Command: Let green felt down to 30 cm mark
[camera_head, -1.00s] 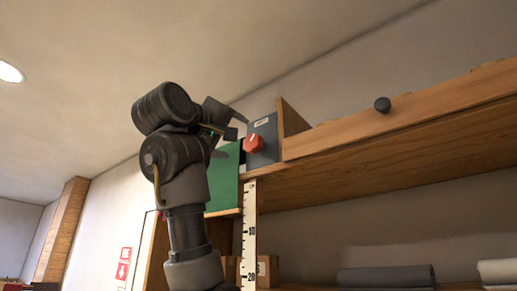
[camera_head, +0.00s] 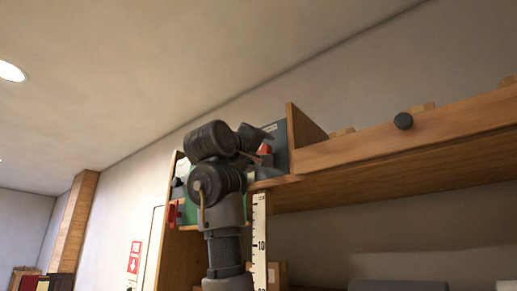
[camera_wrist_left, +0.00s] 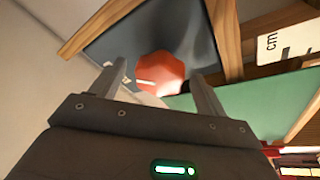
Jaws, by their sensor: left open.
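The red knob (camera_head: 265,149) sits on a dark grey panel at the shelf's left end, partly hidden by my left gripper. In the left wrist view the red knob (camera_wrist_left: 160,74), with a white mark, lies between my open left gripper's (camera_wrist_left: 160,82) two fingers; contact cannot be told. In the head view my left gripper (camera_head: 262,143) is at the panel. The green felt (camera_head: 190,208) hangs left of the panel, mostly behind my arm; it also shows in the left wrist view (camera_wrist_left: 255,110).
A red handle-like part (camera_head: 173,213) is left of the felt. A cardboard box and grey rolls are below. Open space lies left.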

